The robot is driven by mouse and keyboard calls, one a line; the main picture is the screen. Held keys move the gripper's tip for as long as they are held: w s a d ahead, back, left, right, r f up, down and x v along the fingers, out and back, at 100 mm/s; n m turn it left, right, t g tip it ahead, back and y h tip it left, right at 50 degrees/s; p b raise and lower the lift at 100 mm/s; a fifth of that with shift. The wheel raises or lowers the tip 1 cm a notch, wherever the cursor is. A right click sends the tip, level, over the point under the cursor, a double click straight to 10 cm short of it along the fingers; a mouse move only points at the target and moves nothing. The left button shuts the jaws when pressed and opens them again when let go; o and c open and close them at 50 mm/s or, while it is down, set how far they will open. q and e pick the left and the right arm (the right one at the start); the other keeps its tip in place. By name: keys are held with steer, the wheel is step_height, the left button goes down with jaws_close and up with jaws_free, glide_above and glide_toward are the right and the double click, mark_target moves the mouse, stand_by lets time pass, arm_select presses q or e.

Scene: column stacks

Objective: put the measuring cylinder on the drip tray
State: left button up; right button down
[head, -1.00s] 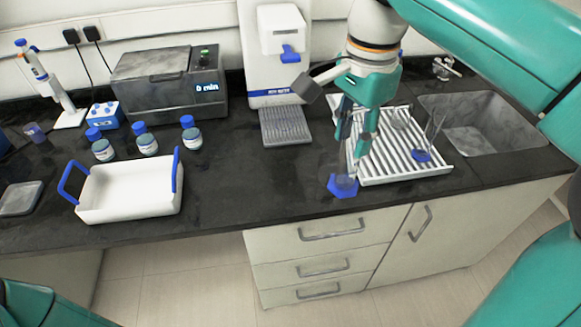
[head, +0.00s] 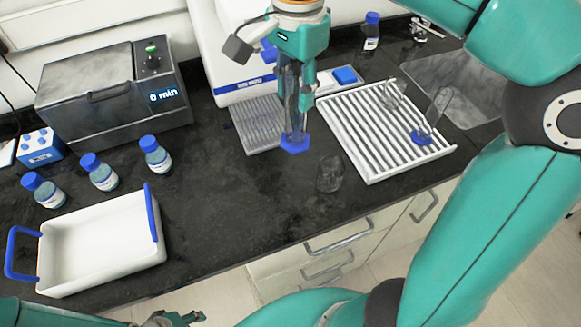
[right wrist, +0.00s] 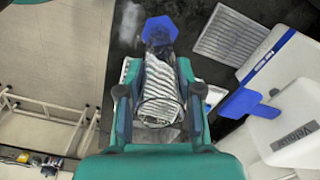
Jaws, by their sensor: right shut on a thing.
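The measuring cylinder (head: 294,144) is clear with a blue hexagonal base. My right gripper (head: 296,108) is shut on it and holds it upright. In the head view the base overlaps the right side of the drip tray near its front corner; it appears raised, but its height is unclear. The drip tray (head: 256,130) is a grey ribbed plate before the white dispenser. In the right wrist view the cylinder's blue base (right wrist: 160,29) is left of the drip tray (right wrist: 228,38), with a gap between. My left gripper (head: 172,319) is partly visible at the bottom edge; its jaws are unclear.
A clear glass vessel (head: 330,174) stands on the counter right of the cylinder. The white drying rack (head: 345,130) holds glassware, including another blue-based cylinder (head: 421,138). The dispenser (head: 225,55) rises behind the tray. A white bin (head: 100,250) and several bottles stand left.

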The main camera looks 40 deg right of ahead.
step_height(320, 180, down, 18)
steer(key=shift+f, duration=0.2)
steer(key=shift+s, duration=0.15)
steer(key=shift+f+b, duration=0.15)
steer(key=shift+b, duration=0.25)
steer(key=c, duration=0.8)
jaws_free()
steer(key=shift+o, duration=0.2)
